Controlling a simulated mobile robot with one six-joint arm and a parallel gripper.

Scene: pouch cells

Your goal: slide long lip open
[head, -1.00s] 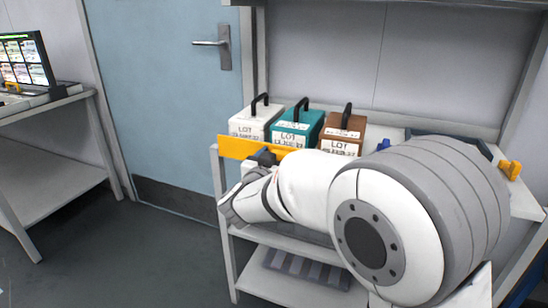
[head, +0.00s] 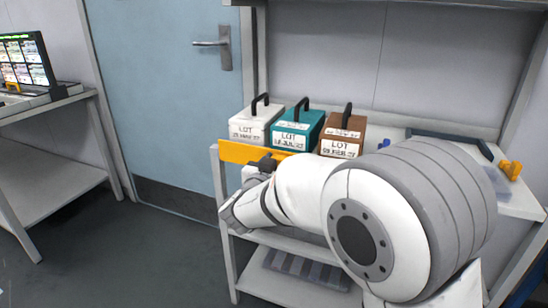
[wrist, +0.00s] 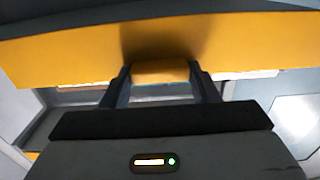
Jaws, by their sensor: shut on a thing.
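The long yellow lip (head: 240,152) runs along the front edge of the shelf top, below the lot boxes; my arm hides its right part. In the wrist view the lip (wrist: 60,55) spans the whole width as a yellow bar. My gripper (wrist: 160,75) has a dark finger on each side of a yellow tab (wrist: 160,72) at the lip's lower middle and is shut on it. In the head view my gripper (head: 266,163) is at the lip's front face, mostly hidden by my wrist.
A white box (head: 248,128), a teal box (head: 293,130) and a brown box (head: 343,135), all with black handles, stand behind the lip. A dark tray frame (head: 450,140) and a small yellow piece (head: 510,169) are at the right. A grey ribbed tray (head: 305,269) lies on the lower shelf.

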